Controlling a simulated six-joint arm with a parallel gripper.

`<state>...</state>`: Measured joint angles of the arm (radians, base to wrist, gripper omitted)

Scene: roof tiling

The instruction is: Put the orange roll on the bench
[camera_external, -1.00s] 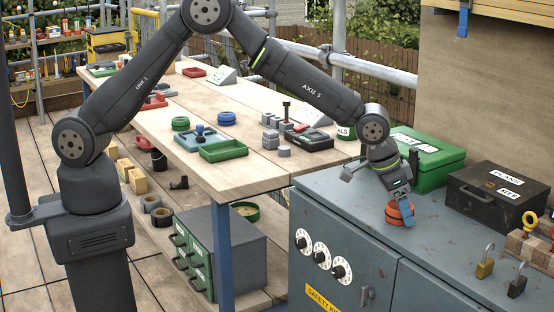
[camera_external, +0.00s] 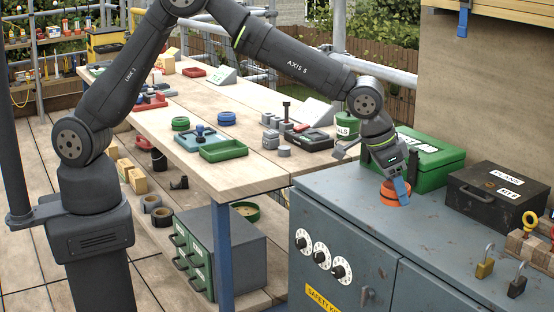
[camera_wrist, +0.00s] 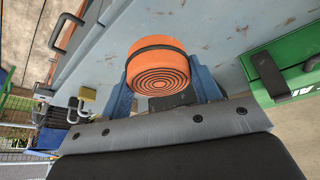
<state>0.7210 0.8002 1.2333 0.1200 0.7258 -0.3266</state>
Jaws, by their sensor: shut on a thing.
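The orange roll (camera_external: 390,194) with a dark band is between the blue fingers of my gripper (camera_external: 398,188), over the grey metal cabinet top (camera_external: 345,190). My gripper is shut on it. In the wrist view the orange roll (camera_wrist: 158,66) shows its ringed end face, with a blue finger on each side. The wooden bench (camera_external: 240,96) stands to the left of the cabinet. A green roll (camera_external: 181,123) and a blue roll (camera_external: 227,118) sit on it.
On the cabinet are a green box (camera_external: 430,165) behind my gripper, a black case (camera_external: 495,195) and padlocks (camera_external: 485,262). The bench holds a green tray (camera_external: 223,150), a teal tray (camera_external: 200,138) and a dark tool tray (camera_external: 308,139). Bare wood shows near its front edge.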

